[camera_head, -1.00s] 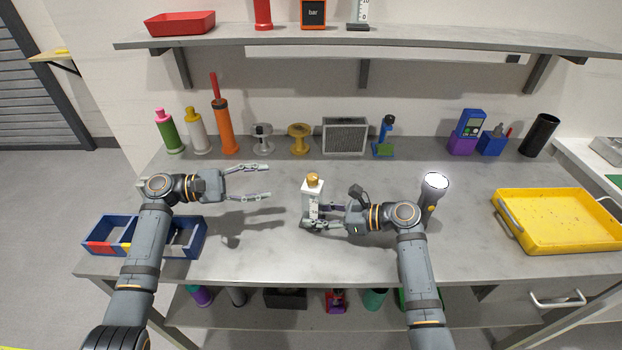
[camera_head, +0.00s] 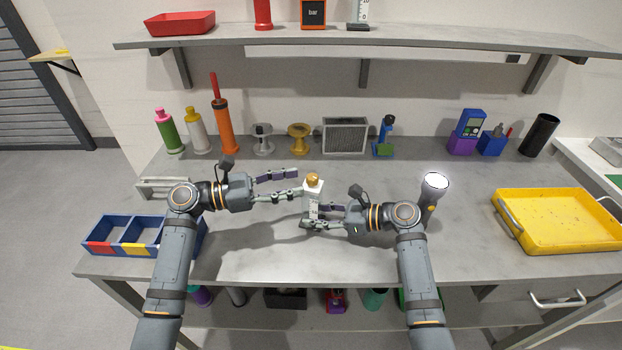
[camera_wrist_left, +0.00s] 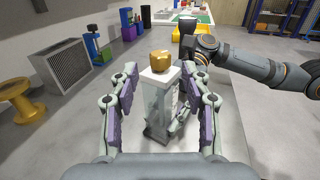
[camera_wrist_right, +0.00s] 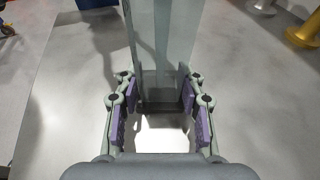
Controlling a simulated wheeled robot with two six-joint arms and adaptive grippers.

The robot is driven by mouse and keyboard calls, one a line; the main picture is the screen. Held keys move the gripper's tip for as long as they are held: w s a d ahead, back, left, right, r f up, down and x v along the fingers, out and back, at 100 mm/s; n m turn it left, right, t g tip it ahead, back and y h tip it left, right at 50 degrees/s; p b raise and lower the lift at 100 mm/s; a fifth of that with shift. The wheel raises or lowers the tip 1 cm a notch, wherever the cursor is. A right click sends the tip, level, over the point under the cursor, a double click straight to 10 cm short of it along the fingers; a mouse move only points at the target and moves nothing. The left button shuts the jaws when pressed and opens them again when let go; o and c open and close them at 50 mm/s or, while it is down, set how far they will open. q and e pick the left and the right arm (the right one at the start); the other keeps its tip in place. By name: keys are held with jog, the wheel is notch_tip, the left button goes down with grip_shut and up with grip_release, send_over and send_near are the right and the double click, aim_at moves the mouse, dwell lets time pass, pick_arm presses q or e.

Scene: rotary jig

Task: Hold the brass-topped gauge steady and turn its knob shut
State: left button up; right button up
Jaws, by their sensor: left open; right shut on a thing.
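The gauge (camera_head: 314,190) stands upright on the bench, with a white top block, a clear body and a brass knob (camera_head: 313,179) on top. My right gripper (camera_head: 312,216) is shut on the gauge's lower body; the right wrist view shows its pads on both sides of the clear column (camera_wrist_right: 162,50). My left gripper (camera_head: 299,184) is open, just left of the gauge and near the height of its top. In the left wrist view the brass knob (camera_wrist_left: 160,61) and white block stand ahead between the open fingers, with no visible contact.
A lit flashlight (camera_head: 434,190) stands right of my right gripper. A yellow tray (camera_head: 556,222) lies at the far right, and a blue divided bin (camera_head: 125,236) at the left. Spools (camera_head: 299,138), bottles and a grey filter box (camera_head: 345,136) line the back. The front middle of the bench is clear.

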aim_at(311, 176)
pick_arm(q)
jog(key=x, duration=0.5)
jog(key=shift+d, duration=0.2)
grip_shut()
